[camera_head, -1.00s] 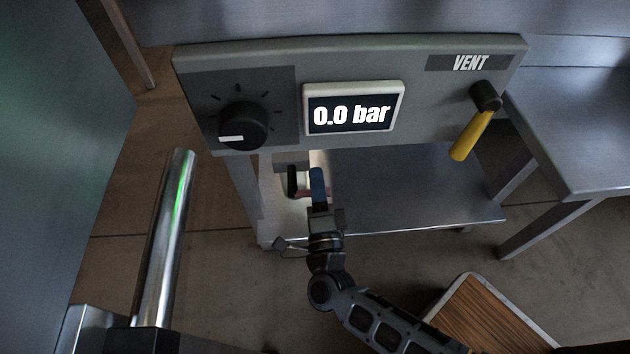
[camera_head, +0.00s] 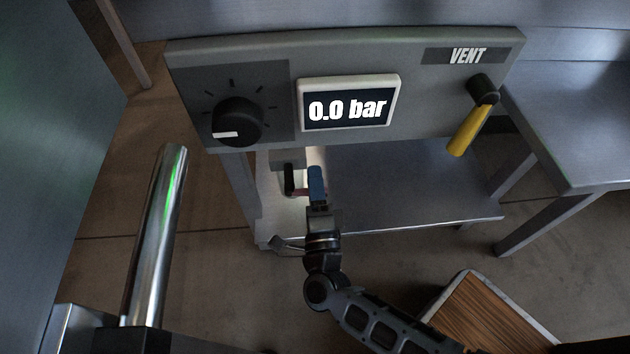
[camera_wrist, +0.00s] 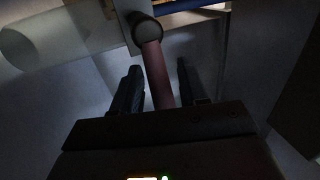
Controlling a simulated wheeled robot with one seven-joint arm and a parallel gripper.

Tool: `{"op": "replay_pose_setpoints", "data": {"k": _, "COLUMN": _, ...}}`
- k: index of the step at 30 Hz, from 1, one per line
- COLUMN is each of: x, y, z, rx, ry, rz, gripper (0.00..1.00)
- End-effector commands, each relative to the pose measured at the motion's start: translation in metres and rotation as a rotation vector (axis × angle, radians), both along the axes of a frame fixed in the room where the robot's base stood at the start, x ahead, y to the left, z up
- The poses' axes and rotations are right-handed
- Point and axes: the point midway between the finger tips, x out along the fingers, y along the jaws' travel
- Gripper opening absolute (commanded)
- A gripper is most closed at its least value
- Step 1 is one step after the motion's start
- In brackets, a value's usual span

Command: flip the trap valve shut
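The trap valve has a dark round hub (camera_wrist: 148,32) and a dull red lever (camera_wrist: 158,78) in the wrist view. The lever runs from the hub down between the two fingers of my gripper (camera_wrist: 159,68). The fingers are apart, with a visible gap on each side of the lever. In the head view, my gripper (camera_head: 302,181) is under the panel's lower edge, left of centre. One finger looks dark and the other blue there. The valve is mostly hidden behind the fingers in that view.
The grey panel (camera_head: 270,60) carries a black dial (camera_head: 238,120), a display (camera_head: 348,103) reading 0.0 bar, and a yellow VENT lever (camera_head: 469,130) hanging down. A metal shelf (camera_head: 410,185) lies below. A shiny upright cylinder (camera_head: 155,235) stands at left.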

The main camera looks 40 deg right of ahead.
Motion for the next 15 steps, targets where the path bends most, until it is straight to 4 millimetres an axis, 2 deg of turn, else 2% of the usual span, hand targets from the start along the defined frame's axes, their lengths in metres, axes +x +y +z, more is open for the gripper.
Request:
{"op": "replay_pose_setpoints", "data": {"k": 8, "x": -0.001, "y": 0.001, "z": 0.0, "rx": -0.001, "ry": -0.001, "rz": 0.0, "gripper": 0.44}}
{"op": "replay_pose_setpoints", "data": {"k": 15, "x": -0.026, "y": 0.018, "z": -0.007, "rx": -0.001, "ry": 0.003, "rz": 0.001, "gripper": 0.44}}
